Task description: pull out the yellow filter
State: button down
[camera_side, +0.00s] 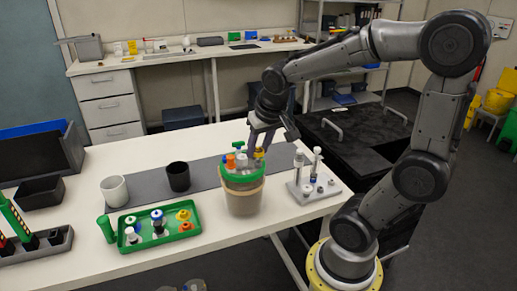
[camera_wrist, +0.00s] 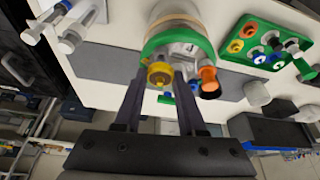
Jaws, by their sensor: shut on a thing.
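The bioreactor vessel (camera_side: 243,194) stands upright on the white table, with a green ring (camera_side: 241,182) around its top. The yellow filter (camera_side: 259,153) is at the right of its lid, among other coloured fittings. My gripper (camera_side: 260,144) reaches down from above the vessel. In the wrist view, the two fingers of my gripper (camera_wrist: 160,82) are on either side of the yellow filter (camera_wrist: 159,73) and shut on it. An orange-capped fitting (camera_side: 242,160) is close by; it also shows right of the fingers in the wrist view (camera_wrist: 208,75). The filter's lower end is hidden.
A green tray (camera_side: 196,231) with several capped fittings lies left of the vessel. A white cup (camera_side: 114,191) and a black cup (camera_side: 178,176) stand behind it. A metal stand with posts (camera_side: 314,189) is close on the right. The grey mat has free room.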

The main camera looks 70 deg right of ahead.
aim_at(259, 151)
jog(key=shift+r, duration=0.4)
jog(key=shift+r, duration=1.4)
